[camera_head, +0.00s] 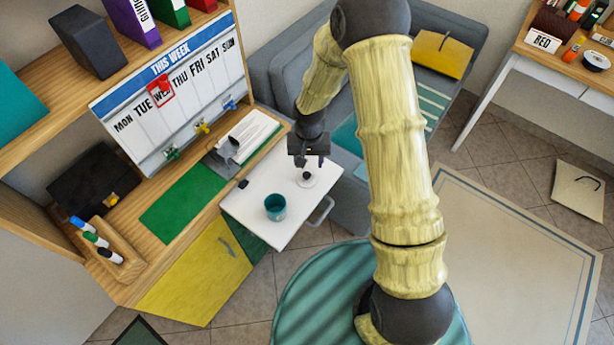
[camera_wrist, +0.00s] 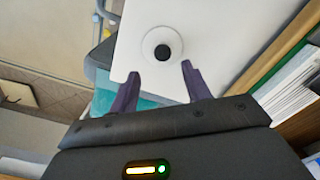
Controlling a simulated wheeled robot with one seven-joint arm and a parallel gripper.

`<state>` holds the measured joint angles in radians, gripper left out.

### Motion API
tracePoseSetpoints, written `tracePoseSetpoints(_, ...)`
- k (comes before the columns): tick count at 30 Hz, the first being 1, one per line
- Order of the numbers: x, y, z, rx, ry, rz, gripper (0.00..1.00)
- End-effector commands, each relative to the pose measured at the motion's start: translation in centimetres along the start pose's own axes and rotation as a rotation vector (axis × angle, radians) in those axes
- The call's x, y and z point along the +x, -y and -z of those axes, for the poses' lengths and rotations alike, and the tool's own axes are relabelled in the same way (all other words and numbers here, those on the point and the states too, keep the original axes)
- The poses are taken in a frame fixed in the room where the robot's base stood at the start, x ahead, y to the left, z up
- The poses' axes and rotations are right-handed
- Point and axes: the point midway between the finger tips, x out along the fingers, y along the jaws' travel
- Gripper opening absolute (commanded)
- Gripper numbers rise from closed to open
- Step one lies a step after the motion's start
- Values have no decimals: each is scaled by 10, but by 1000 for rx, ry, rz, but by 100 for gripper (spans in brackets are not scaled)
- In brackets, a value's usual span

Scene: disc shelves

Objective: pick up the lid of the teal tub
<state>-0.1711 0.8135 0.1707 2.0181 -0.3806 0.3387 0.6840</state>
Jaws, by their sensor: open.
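The teal tub (camera_head: 275,207) stands upright, without a lid on it, on a white surface that juts out from the desk. A round white lid with a dark knob lies flat on the same surface, behind and to the right of the tub in the head view (camera_head: 307,181). In the wrist view the lid (camera_wrist: 150,42) lies just beyond the fingertips, its knob roughly in line with the gap between them. My gripper (camera_head: 308,164) is open and empty, close to the lid and apparently above it. It also shows in the wrist view (camera_wrist: 160,72). The tub is not in the wrist view.
The white drawer top (camera_head: 255,230) is otherwise mostly clear and has a grey handle (camera_head: 321,212). A weekly board (camera_head: 175,95) stands behind. A grey sofa (camera_head: 275,80) is close to my arm.

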Motion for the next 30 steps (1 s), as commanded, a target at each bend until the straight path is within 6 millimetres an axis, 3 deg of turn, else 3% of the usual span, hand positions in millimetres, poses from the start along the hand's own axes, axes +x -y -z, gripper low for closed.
tracePoseSetpoints(12,46,6,-4,0,2,-1,48)
tracePoseSetpoints(28,47,6,-4,0,0,-1,48)
tracePoseSetpoints(30,47,6,-4,0,0,-1,38)
